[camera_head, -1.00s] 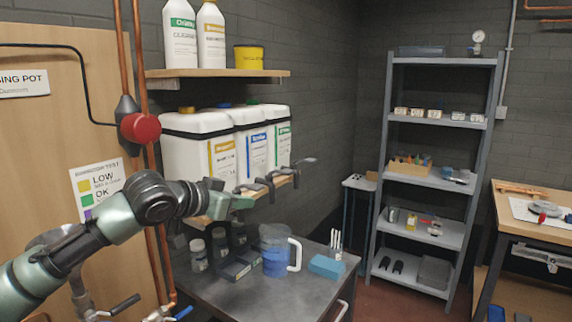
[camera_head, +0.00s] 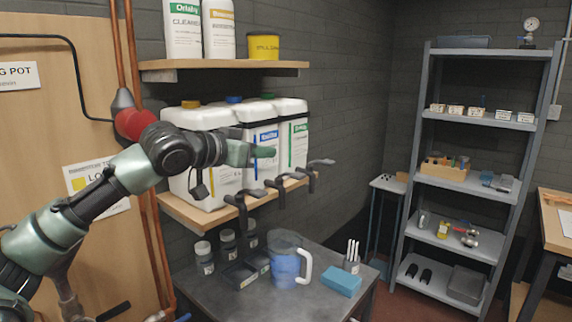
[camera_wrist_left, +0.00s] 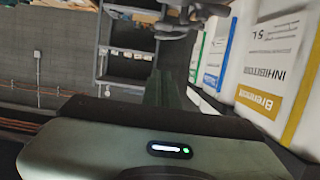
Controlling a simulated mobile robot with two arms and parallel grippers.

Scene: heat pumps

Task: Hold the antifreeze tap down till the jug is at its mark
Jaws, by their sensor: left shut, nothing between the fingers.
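Three white drums stand on a wooden shelf: one with a yellow label (camera_head: 227,182), one with a blue label (camera_head: 266,143) and one with a green label (camera_head: 297,141). I cannot read which holds antifreeze. In the left wrist view the yellow label (camera_wrist_left: 272,84) reads inhibitor. Dark lever taps (camera_head: 275,190) stick out along the shelf front. A clear jug (camera_head: 286,262) with blue liquid and a white handle stands on the grey table below; its mark is not readable. My left gripper (camera_head: 264,152) is shut and empty, in front of the drums and above the taps, apart from them.
Small lidded jars (camera_head: 204,257) and a blue block (camera_head: 342,282) flank the jug on the table (camera_head: 225,300). An upper shelf (camera_head: 225,66) with bottles hangs above the drums. A grey rack (camera_head: 462,183) stands to the right. Copper pipes run at left.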

